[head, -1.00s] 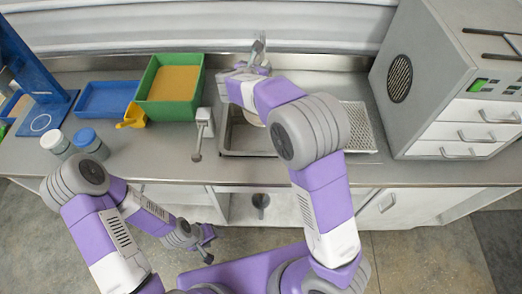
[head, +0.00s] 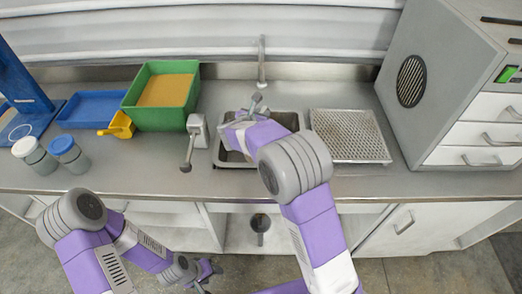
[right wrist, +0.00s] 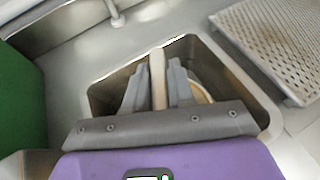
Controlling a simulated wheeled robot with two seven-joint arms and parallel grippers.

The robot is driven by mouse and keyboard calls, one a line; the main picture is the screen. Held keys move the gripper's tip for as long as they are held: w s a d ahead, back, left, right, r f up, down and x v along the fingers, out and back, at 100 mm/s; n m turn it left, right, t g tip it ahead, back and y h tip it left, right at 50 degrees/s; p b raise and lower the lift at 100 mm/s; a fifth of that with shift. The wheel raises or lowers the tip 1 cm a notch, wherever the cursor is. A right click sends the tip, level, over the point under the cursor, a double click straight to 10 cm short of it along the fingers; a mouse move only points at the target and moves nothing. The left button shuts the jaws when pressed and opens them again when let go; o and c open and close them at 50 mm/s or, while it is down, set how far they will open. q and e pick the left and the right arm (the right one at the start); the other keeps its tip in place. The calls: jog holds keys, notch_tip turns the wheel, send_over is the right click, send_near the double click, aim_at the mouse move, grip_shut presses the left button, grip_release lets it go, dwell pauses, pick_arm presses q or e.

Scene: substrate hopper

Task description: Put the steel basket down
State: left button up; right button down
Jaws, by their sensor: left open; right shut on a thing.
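The steel basket is mostly hidden. In the right wrist view, a pale upright strip (right wrist: 157,68), seemingly its handle, is between my right gripper's fingers. Part of a round tan rim (right wrist: 203,93) shows beside the right finger. My right gripper (right wrist: 157,88) is shut on this strip, over the sink basin (right wrist: 102,98). I cannot tell whether the basket touches the basin floor. In the head view my right wrist (head: 245,132) hides the basket. My left gripper (head: 204,272) is open and empty, low in front of the counter.
A perforated drainer plate (head: 348,136) lies right of the sink, beside a large grey machine (head: 440,85). A faucet (head: 262,62) stands behind the sink. A lever fixture (head: 195,140), green hopper bin (head: 165,92), yellow scoop (head: 120,126), blue tray (head: 92,108) and two jars (head: 68,153) stand left.

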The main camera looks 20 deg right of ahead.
notch_tip(320, 180, down, 8)
jog(key=b, duration=0.2)
jog(key=shift+r, duration=0.15)
jog(key=c, duration=1.4)
grip_release()
jog(key=shift+f+b, duration=0.25)
jog(key=shift+b, duration=0.05)
jog(key=o, duration=0.4)
jog(key=shift+o, duration=0.2)
